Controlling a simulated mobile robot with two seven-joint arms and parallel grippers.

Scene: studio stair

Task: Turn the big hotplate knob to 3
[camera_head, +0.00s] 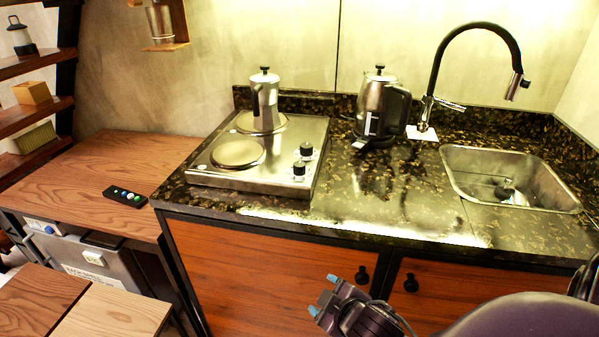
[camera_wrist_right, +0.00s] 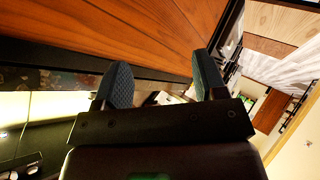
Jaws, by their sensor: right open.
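The steel hotplate (camera_head: 215,178) stands on the dark stone counter, left of the kettle. Two black knobs sit at its right side: a rear knob (camera_head: 306,149) and a front knob (camera_head: 298,168). I cannot tell which is the big one, nor read their settings. My right gripper (camera_head: 323,295) is in front of the cabinet doors, below the counter edge and apart from the knobs. In the right wrist view its two fingers (camera_wrist_right: 162,75) are spread with nothing between them. My left gripper is not in view.
A moka pot (camera_head: 265,98) stands on the rear burner; the front burner (camera_head: 237,152) is bare. A kettle (camera_head: 382,105) stands right of the hotplate, with a sink (camera_head: 470,165) and black tap (camera_head: 436,75) further right. The counter (camera_head: 380,200) is clear before the kettle.

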